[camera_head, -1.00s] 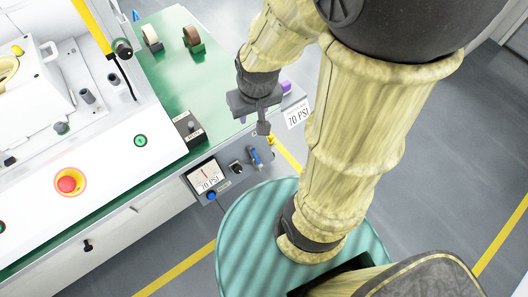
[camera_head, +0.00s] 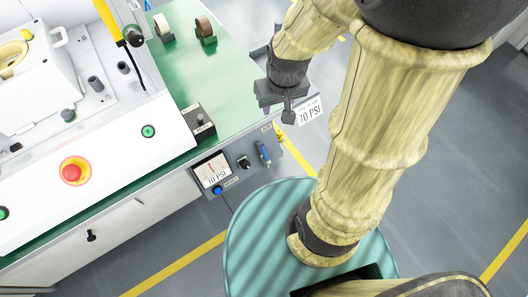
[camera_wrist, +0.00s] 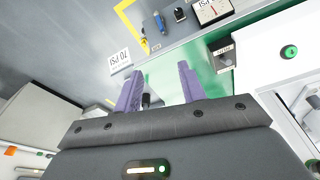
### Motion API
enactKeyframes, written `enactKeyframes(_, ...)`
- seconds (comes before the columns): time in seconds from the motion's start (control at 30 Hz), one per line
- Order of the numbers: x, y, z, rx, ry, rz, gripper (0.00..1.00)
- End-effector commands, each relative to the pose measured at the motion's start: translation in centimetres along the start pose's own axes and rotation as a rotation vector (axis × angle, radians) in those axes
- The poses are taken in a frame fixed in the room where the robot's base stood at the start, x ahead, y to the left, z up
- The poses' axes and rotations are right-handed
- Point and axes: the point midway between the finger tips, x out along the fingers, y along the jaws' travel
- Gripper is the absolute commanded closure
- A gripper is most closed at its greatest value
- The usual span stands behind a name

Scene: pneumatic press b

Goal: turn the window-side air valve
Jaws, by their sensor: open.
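A blue-handled lever valve (camera_head: 263,153) is on the front panel at the bench corner, right of the pressure gauge (camera_head: 212,172). It also shows in the wrist view (camera_wrist: 160,23), near the top. A small yellow fitting (camera_head: 279,133) sits beyond it at the bench corner and also shows in the wrist view (camera_wrist: 145,43). I cannot tell which one is the window-side valve. My gripper (camera_head: 288,112) is above and beyond the corner, apart from both. In the wrist view, its purple fingers (camera_wrist: 160,72) are open with nothing held between them.
A "70 PSI" card (camera_head: 310,112) is beside the gripper. A dark switch box (camera_head: 198,121) and two tape rolls (camera_head: 204,30) stand on the green bench top (camera_head: 230,80). A red button (camera_head: 75,171) is on the white press.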

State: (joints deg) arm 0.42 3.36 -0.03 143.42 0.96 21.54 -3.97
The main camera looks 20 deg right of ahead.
Motion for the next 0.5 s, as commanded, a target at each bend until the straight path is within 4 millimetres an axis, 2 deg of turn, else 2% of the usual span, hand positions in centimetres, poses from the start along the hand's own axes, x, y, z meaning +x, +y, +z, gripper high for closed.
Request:
enactKeyframes(0.03, 2.8, 0.1, -0.2, -0.018, -0.016, -0.003, 0.59)
enactKeyframes(0.37, 15.3, 0.9, -3.4, -0.188, -0.117, -0.046, 0.59)
enactKeyframes(0.5, 20.8, 1.3, -4.6, -0.264, -0.155, -0.074, 0.59)
